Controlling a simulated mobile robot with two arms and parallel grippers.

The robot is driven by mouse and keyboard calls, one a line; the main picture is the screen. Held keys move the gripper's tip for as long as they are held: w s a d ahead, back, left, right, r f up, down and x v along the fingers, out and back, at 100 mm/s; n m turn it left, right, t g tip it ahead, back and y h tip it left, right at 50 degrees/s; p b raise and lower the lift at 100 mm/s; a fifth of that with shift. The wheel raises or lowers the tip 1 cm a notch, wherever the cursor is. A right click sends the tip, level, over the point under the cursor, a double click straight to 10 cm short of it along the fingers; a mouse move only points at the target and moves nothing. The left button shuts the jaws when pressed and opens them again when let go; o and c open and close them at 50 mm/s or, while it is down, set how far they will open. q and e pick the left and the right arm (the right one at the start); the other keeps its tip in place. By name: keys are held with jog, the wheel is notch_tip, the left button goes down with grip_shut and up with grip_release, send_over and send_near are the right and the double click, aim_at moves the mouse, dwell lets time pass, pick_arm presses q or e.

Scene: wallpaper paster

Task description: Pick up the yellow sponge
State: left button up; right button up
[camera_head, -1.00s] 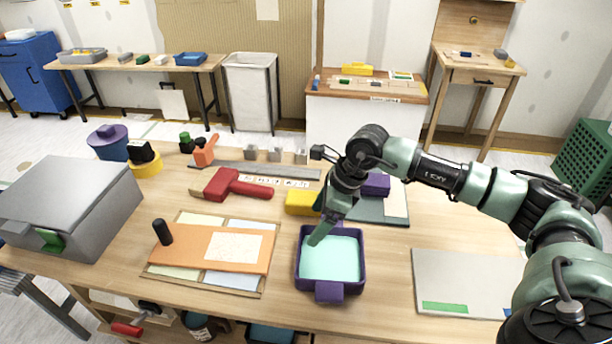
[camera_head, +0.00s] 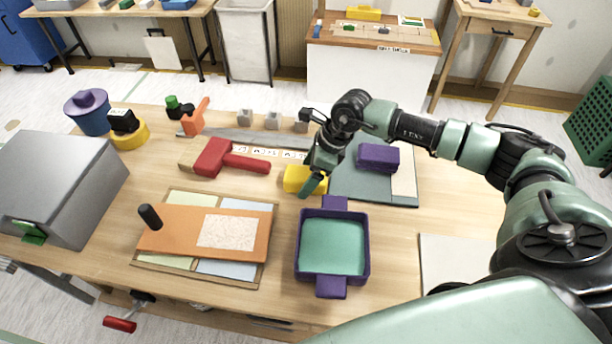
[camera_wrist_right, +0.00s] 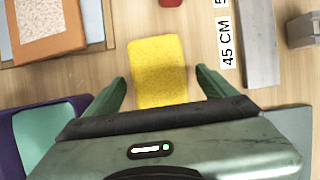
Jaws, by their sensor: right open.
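The yellow sponge (camera_head: 296,178) lies on the wooden table, just behind the purple tray, partly hidden by my right gripper in the head view. In the right wrist view the sponge (camera_wrist_right: 158,71) lies flat ahead of the gripper, its near end between the two green fingers. My right gripper (camera_head: 312,186) is open and is over the sponge's right part in the head view. In the right wrist view its fingers (camera_wrist_right: 160,88) stand apart with a gap on both sides of the sponge. My left gripper is not in view.
The purple tray (camera_head: 302,274) with a green inside stands in front of the sponge. A red brush-like tool (camera_head: 214,157) lies to its left, a metal ruler (camera_head: 245,137) behind. A purple block (camera_head: 378,157) sits on a grey-green board (camera_head: 347,183) to the right. An orange board (camera_head: 180,240) lies front left.

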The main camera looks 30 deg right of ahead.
aim_at(306, 174)
jog(key=shift+w+a+f, duration=0.15)
jog(key=shift+f, duration=0.45)
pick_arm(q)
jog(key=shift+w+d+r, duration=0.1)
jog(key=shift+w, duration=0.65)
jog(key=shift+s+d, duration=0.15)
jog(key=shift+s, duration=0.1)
pick_arm(e)
jog(key=shift+f, duration=0.1)
jog(key=c, duration=1.4)
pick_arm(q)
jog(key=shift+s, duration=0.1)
pick_arm(e)
jog(key=shift+c, duration=0.2)
